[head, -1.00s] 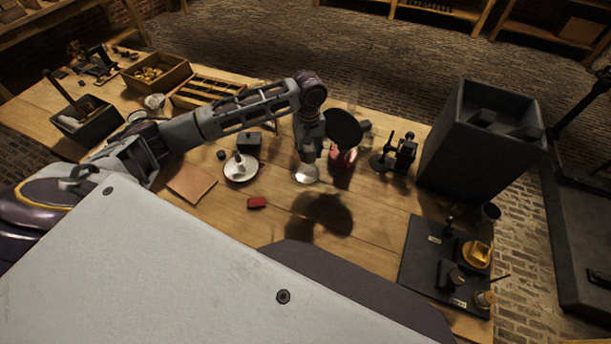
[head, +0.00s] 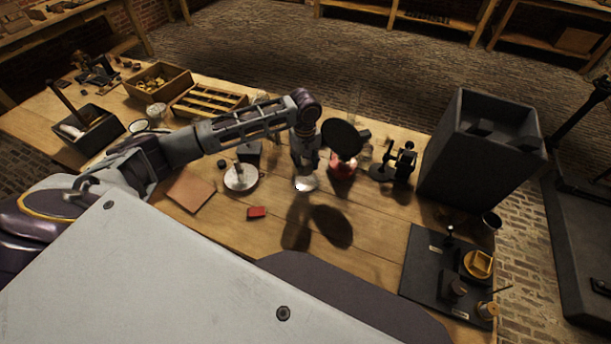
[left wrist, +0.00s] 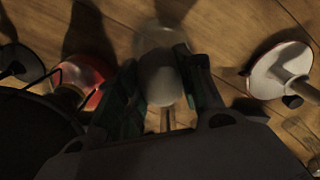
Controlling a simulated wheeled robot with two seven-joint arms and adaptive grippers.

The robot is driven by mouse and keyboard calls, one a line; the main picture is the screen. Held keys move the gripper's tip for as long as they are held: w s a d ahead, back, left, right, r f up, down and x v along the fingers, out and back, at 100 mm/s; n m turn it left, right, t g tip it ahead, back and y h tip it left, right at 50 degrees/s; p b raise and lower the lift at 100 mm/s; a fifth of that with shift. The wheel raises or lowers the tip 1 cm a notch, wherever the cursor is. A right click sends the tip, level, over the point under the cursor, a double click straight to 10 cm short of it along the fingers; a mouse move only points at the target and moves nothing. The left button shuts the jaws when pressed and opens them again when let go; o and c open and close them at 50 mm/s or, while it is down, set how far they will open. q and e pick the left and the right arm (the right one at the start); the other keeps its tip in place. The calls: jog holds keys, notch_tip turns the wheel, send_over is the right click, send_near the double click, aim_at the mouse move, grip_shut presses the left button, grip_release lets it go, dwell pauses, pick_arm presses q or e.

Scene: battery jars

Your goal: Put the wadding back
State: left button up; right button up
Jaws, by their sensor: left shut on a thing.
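My left gripper (head: 304,172) reaches down over the middle of the table. Its fingers are shut on a pale, rounded piece, apparently the wadding (left wrist: 160,84), which shows between them in the left wrist view. A clear glass vessel (left wrist: 154,38) is right beside the fingertips in that view. In the head view a whitish patch (head: 306,184) shows below the fingers; I cannot tell wadding from glass there. A white dish (head: 240,178) with an upright pale piece stands to the left, and it also shows in the left wrist view (left wrist: 265,78). My right gripper is not in view.
A dark round disc (head: 342,138) stands close right of the gripper, above a red-bottomed glass (head: 343,170). A black instrument (head: 402,165) and a tall dark box (head: 470,165) are farther right. A red block (head: 257,212) lies in front, with bare wood around it.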

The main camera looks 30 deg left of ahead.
aim_at(305, 161)
pick_arm(q)
jog(key=shift+f, duration=1.55)
jog(key=shift+f, duration=1.85)
jog(key=shift+f, duration=0.1)
jog(key=o, duration=1)
notch_tip(305, 161, up, 12)
jog(key=shift+r, duration=0.15)
jog(key=shift+s, duration=0.1)
